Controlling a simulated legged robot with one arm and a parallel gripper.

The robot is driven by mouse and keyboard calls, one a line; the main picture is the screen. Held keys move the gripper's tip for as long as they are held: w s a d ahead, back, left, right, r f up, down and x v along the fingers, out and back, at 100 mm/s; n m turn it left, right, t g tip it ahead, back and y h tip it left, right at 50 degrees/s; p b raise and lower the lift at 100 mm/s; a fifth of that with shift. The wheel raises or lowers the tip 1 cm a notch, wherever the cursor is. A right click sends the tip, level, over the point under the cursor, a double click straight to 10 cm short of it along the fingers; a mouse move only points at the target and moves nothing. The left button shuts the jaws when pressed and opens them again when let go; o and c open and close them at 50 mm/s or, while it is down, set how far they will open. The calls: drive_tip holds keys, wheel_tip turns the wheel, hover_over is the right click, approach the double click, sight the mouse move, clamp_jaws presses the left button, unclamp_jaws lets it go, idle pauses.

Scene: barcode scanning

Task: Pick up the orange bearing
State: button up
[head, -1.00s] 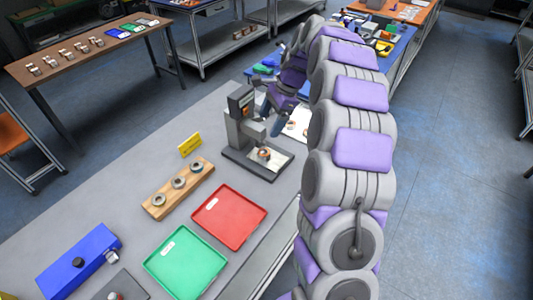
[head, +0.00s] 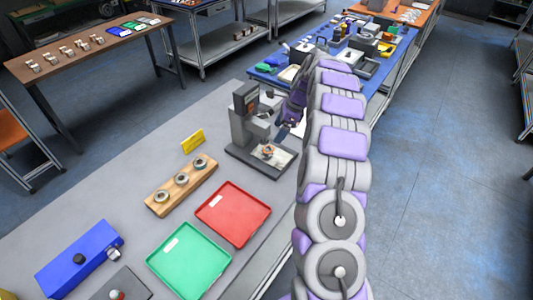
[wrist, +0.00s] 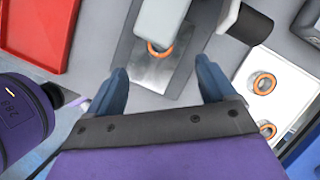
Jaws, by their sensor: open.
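An orange bearing (head: 268,150) lies on the light plate of a grey stand (head: 240,148) on the grey table. In the wrist view this orange ring (wrist: 158,50) lies on the silver plate, partly covered by the stand's overhanging head. My gripper (wrist: 161,67) is open and empty, its two blue fingers apart on either side of the ring's line, with the ring just beyond the fingertips. In the head view the gripper is partly hidden behind my arm. Two more orange rings (wrist: 264,83) (wrist: 267,129) lie on a white tray (wrist: 288,78) at the right.
The stand's upright and head (head: 245,100) rise beside the bearing. A red tray (head: 232,215), a green tray (head: 190,262), a wooden block with three bearings (head: 160,203), a yellow sign (head: 192,141) and a blue box (head: 80,258) share the table. Its far left is clear.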

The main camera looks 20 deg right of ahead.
hover_over(270, 149)
drive_tip(key=d, duration=0.2)
drive_tip(key=f, duration=0.4)
drive_tip(key=shift+s+d+f+b, duration=0.2)
drive_tip(key=shift+s+f+b, duration=0.05)
drive_tip(key=shift+s+b, duration=0.15)
drive_tip(key=shift+w+d+f, duration=0.1)
drive_tip(key=shift+d+f, duration=0.2)
drive_tip(key=shift+f, duration=0.1)
drive_tip(key=a+f, duration=0.1)
drive_tip(key=a+f+b, duration=0.1)
drive_tip(key=f, duration=0.2)
drive_tip(key=shift+w+a+f+b, duration=0.1)
drive_tip(key=shift+w+a+b, duration=0.05)
drive_tip(key=shift+a+b, duration=0.25)
drive_tip(key=shift+d, duration=0.15)
drive_tip(key=shift+d, duration=0.15)
drive_tip(key=c, duration=1.3)
drive_tip(key=shift+c, duration=0.2)
